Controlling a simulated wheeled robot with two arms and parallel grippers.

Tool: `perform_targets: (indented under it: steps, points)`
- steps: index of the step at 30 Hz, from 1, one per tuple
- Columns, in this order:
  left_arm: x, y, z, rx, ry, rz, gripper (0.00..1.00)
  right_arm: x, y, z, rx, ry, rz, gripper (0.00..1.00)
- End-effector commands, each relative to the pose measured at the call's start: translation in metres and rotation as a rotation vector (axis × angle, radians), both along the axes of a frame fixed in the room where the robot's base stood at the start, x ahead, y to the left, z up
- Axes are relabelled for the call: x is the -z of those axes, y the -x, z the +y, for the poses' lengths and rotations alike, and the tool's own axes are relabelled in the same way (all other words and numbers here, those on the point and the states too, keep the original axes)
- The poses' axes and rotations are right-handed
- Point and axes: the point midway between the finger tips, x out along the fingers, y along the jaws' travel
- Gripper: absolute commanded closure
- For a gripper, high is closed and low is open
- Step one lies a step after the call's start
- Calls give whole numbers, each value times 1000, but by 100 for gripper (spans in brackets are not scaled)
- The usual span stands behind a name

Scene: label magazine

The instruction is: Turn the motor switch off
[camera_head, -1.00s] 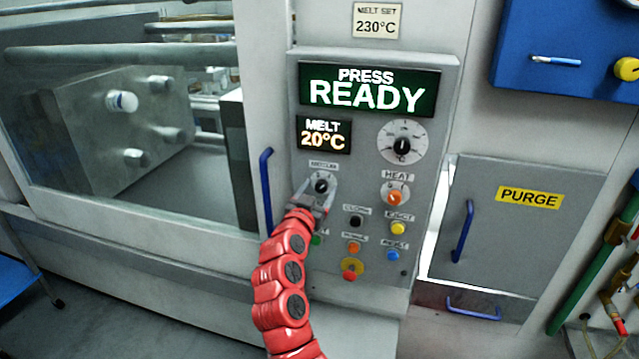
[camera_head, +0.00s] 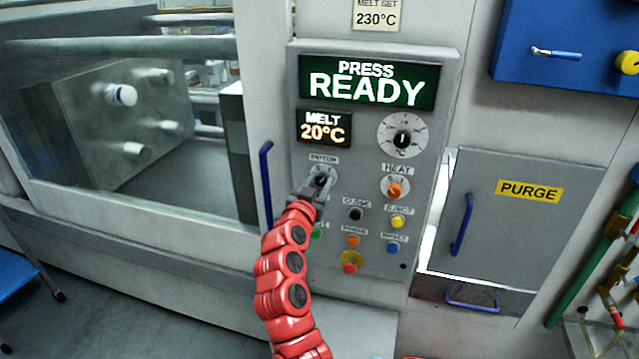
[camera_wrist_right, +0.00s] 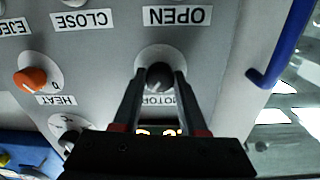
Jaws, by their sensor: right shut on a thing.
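The motor switch (camera_head: 321,179) is a black knob on a pale round plate, under the MOTOR label on the grey control panel. In the right wrist view the knob (camera_wrist_right: 159,76) sits between the two fingertips, near the upside-down MOTOR label. My right gripper (camera_head: 318,187) is at the knob and shut on it. In the right wrist view the gripper (camera_wrist_right: 158,80) has one finger on each side of the knob. The fingers partly cover the plate, so the knob's exact setting is hard to read. My left gripper is not in view.
The orange HEAT knob (camera_head: 394,190) is to the right. Several push buttons, including yellow EJECT (camera_head: 397,222) and a red one (camera_head: 350,262), sit below. A blue door handle (camera_head: 266,188) stands close on the left. The display (camera_head: 367,83) reads PRESS READY.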

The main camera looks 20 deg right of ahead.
Motion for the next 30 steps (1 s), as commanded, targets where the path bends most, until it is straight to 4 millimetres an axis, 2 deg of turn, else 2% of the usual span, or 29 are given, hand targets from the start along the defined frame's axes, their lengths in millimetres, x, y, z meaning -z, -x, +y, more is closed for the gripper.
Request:
perform_targets:
  steps: [11,21,30]
  points:
    - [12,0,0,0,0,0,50,2,0,2,-3,125,81,100]
    - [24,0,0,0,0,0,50,2,0,2,-2,378,255,100]
    - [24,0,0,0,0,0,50,0,0,3,-2,616,413,100]
